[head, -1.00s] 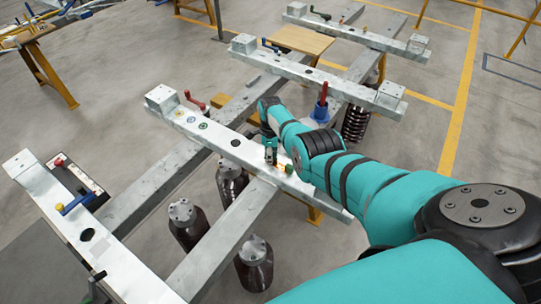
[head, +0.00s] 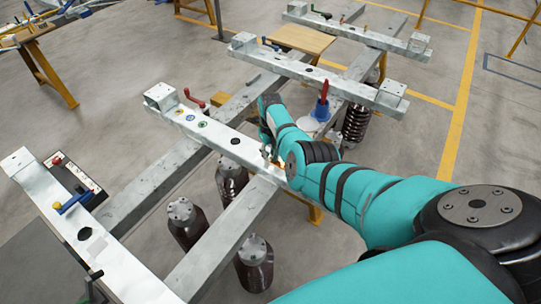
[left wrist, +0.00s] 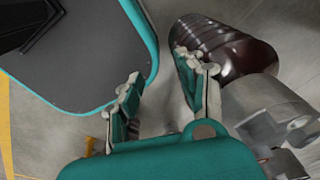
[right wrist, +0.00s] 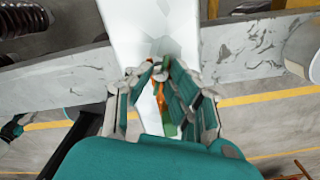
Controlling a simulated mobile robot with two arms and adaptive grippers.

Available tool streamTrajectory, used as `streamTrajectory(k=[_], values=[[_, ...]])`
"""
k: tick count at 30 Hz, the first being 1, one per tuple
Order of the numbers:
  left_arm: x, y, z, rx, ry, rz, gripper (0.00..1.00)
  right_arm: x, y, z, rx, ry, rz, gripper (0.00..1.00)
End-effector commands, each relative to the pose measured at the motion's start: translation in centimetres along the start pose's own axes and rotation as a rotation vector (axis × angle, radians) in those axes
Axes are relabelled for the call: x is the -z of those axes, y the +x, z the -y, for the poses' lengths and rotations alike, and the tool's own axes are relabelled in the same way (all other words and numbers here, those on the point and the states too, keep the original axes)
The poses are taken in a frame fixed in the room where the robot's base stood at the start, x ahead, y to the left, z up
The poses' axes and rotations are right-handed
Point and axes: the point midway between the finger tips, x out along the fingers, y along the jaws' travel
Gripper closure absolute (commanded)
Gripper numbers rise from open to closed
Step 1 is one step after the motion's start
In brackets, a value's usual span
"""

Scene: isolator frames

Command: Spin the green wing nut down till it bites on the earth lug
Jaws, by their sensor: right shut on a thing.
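My right gripper (right wrist: 164,75) is over the pale steel beam (right wrist: 127,20) in the right wrist view. Its fingers are closed together on a small green thing, which looks like the green wing nut (right wrist: 167,63), mostly hidden by the fingertips. An orange-copper piece (right wrist: 160,97) shows between the fingers; I cannot tell if it is the earth lug. In the head view the right gripper (head: 268,150) is low at the middle beam, and its fingertips are too small to read. My left gripper (left wrist: 158,85) is open and empty in the left wrist view, away from the beam.
A red-and-blue upright part (head: 322,104) stands behind my arm. A dark insulator (left wrist: 232,48) is close to the left fingers.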

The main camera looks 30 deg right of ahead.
Motion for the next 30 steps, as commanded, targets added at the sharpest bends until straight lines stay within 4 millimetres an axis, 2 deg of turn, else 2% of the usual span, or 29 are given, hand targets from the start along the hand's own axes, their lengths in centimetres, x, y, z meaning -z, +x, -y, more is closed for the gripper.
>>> streamTrajectory(k=[1,12,18,24,30], values=[[-0.1,1.2,0.0,0.000,0.000,0.000,0.61,-0.5,0.2,0.1,0.000,0.050,0.016,1.00],[-0.7,8.1,-0.1,0.001,0.000,0.000,0.61,-0.5,0.6,0.0,-0.003,0.318,0.015,1.00],[-1.0,11.1,-0.1,0.001,0.000,0.000,0.61,-0.4,0.3,0.1,-0.002,0.405,0.013,1.00],[-1.1,12.7,-0.2,0.001,0.000,0.000,0.61,-0.3,0.0,0.2,0.001,0.456,0.013,1.00],[-1.2,13.2,-0.2,0.000,0.001,0.000,0.61,-0.3,-0.3,0.2,0.002,0.476,0.012,1.00]])
